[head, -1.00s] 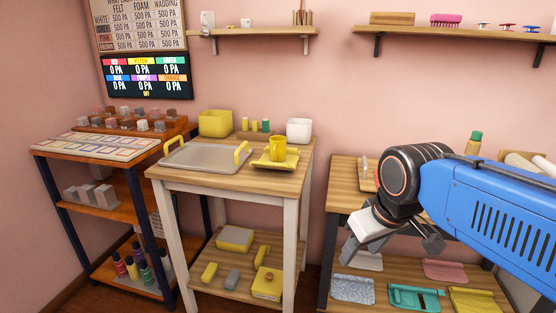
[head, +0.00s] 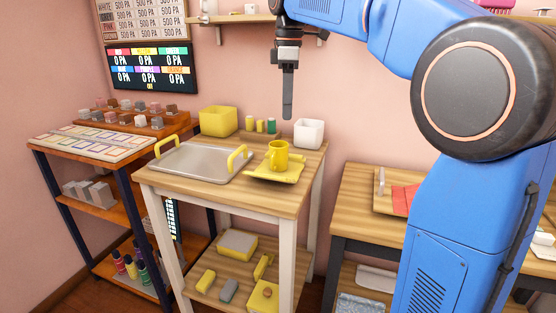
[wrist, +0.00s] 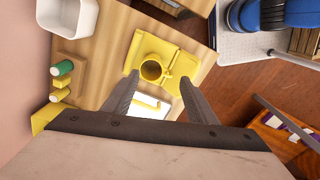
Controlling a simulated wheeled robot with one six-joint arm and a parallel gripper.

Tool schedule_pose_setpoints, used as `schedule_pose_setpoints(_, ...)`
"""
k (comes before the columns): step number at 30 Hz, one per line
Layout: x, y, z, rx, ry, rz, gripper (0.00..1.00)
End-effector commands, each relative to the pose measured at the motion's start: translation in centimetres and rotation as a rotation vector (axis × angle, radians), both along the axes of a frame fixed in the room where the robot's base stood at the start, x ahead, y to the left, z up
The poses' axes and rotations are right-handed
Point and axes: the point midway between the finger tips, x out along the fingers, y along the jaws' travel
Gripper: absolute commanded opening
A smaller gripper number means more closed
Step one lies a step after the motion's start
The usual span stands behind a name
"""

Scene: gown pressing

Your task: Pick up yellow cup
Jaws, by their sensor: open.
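In the wrist view the cup (wrist: 152,71) shows from above, on the saucer (wrist: 187,64), beyond and between my fingertips. My gripper (head: 288,110) points down above the table, a little above and behind the cup in the head view; its fingers overlap there. In the wrist view my gripper (wrist: 158,82) is open with nothing between its fingers.
A grey tray with yellow handles (head: 198,165) lies left of the saucer. A yellow box (head: 218,121), several small spools (head: 271,126) and a white container (head: 309,133) stand along the back. The table front (head: 225,198) is bare.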

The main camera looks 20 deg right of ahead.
Motion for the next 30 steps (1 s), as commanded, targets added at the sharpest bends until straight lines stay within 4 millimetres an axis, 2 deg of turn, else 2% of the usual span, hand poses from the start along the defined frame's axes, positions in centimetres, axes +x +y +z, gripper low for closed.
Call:
schedule_pose_setpoints(1, 1.1, 0.3, 0.3, -0.001, 0.010, 0.034, 0.52)
schedule_pose_setpoints(4, 2.3, 0.6, 0.8, -0.002, 0.027, 0.088, 0.52)
schedule_pose_setpoints(8, 3.0, 0.8, 0.9, -0.003, 0.039, 0.124, 0.52)
schedule_pose_setpoints(11, 3.1, 0.9, 0.1, -0.003, 0.043, 0.132, 0.52)
schedule_pose_setpoints(24, 2.8, 0.9, -7.5, -0.004, 0.043, 0.130, 0.52)
schedule_pose_setpoints(30, 2.7, 0.9, -10.2, -0.003, 0.042, 0.129, 0.52)
